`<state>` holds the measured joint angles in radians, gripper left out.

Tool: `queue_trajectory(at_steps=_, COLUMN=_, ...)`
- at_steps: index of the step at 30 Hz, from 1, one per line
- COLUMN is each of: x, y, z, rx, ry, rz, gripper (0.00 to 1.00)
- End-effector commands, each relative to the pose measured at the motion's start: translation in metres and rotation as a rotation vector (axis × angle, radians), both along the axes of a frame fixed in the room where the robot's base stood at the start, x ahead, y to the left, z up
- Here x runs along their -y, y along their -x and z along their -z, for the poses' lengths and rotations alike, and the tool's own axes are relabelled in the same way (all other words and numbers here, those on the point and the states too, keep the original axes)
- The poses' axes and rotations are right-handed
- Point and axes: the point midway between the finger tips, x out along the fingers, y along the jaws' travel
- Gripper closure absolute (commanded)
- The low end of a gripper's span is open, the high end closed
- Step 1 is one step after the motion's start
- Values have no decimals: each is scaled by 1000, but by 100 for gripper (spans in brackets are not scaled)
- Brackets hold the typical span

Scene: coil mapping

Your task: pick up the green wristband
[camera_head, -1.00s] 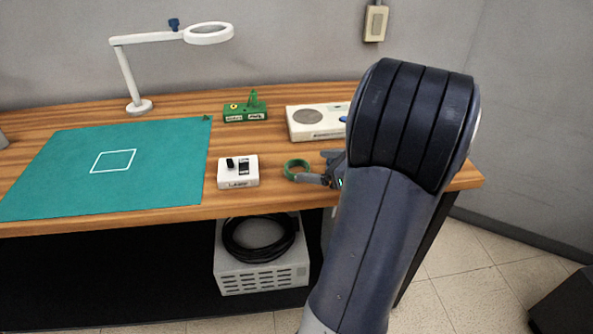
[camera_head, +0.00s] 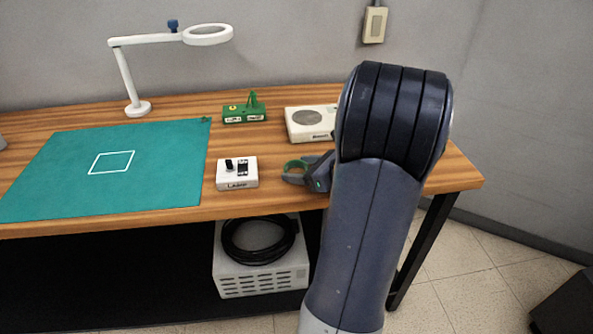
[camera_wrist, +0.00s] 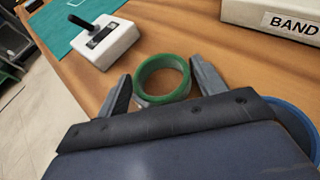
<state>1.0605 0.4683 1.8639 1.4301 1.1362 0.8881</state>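The green wristband (camera_head: 297,164) is a ring on the wooden table, right of the white laser box. It also shows in the wrist view (camera_wrist: 162,75), lying between and slightly beyond the fingertips. My gripper (camera_wrist: 158,75) is open, one finger on each side of the ring. In the head view my gripper (camera_head: 297,172) is low at the ring's near side. Whether the fingers touch the ring cannot be told. My arm hides the table right of the gripper.
The white laser box (camera_head: 237,174) with a black lever is just left of the ring. A white box (camera_head: 309,122) and a green device (camera_head: 244,112) stand behind. A teal mat (camera_head: 160,170) covers the left. In the wrist view, a blue rounded thing (camera_wrist: 297,122) is close by at right.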

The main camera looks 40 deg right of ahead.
Motion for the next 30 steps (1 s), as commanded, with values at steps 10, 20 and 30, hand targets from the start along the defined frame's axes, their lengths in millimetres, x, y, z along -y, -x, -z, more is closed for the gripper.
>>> queue_trajectory(at_steps=10, x=0, y=0, z=0, rx=0, ry=0, rz=0, gripper=63)
queue_trajectory(at_steps=20, x=0, y=0, z=-12, rx=2, ry=5, rz=-1, gripper=63)
queue_trajectory(at_steps=30, x=0, y=0, z=-78, rx=2, ry=5, rz=-1, gripper=63)
